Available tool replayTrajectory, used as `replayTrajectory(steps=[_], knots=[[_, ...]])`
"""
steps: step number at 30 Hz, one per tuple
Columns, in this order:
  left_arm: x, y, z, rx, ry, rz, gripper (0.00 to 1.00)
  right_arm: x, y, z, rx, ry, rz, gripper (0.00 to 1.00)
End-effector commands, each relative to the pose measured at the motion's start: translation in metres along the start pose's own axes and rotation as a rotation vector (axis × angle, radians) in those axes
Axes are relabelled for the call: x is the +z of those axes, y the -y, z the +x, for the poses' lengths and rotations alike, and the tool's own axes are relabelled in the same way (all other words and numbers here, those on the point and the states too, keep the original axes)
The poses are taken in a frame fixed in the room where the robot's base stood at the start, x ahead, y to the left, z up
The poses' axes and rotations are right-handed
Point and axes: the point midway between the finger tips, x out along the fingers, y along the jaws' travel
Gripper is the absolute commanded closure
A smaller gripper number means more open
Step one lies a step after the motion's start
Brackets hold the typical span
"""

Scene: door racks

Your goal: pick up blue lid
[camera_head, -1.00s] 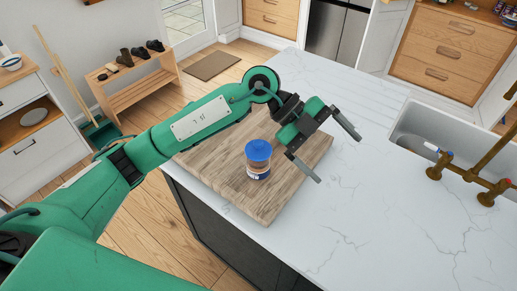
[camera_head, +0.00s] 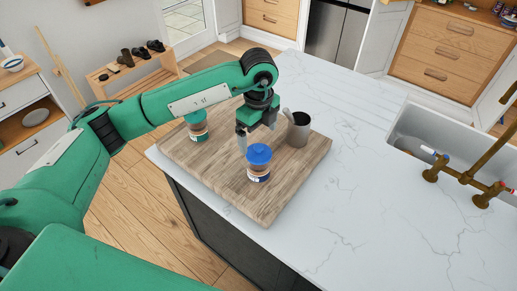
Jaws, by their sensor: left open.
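A jar with a blue lid (camera_head: 259,153) stands upright on the wooden board (camera_head: 222,188); its label and contents show below the lid (camera_head: 259,173). My left gripper (camera_head: 252,142) points down just behind the jar, close above the blue lid. One finger shows at the left; the other side is harder to make out. The gripper is open and holds nothing that I can see. Whether a finger touches the lid cannot be told. My right gripper is not in view.
A jar with a green lid (camera_head: 196,124) stands at the board's back left. A grey cup (camera_head: 299,130) with a utensil in it stands at the right. The white counter (camera_head: 370,190) is clear toward the sink (camera_head: 425,140) and brass tap (camera_head: 467,174).

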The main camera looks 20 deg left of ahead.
Motion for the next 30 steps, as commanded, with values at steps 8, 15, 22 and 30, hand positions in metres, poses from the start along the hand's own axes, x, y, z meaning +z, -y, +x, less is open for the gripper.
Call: replayTrajectory(steps=[8,15,22,30], knots=[[0.0,0.0,0.016,0.001,-0.002,-0.001,0.04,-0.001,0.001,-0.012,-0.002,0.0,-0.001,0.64],[0.0,-0.001,0.042,0.003,-0.001,0.0,0.04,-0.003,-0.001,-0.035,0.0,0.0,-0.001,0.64],[0.0,0.0,0.063,0.001,-0.002,0.001,0.04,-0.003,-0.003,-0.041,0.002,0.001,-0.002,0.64],[0.0,0.0,0.064,0.0,-0.002,0.001,0.16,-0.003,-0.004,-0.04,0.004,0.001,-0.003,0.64]])
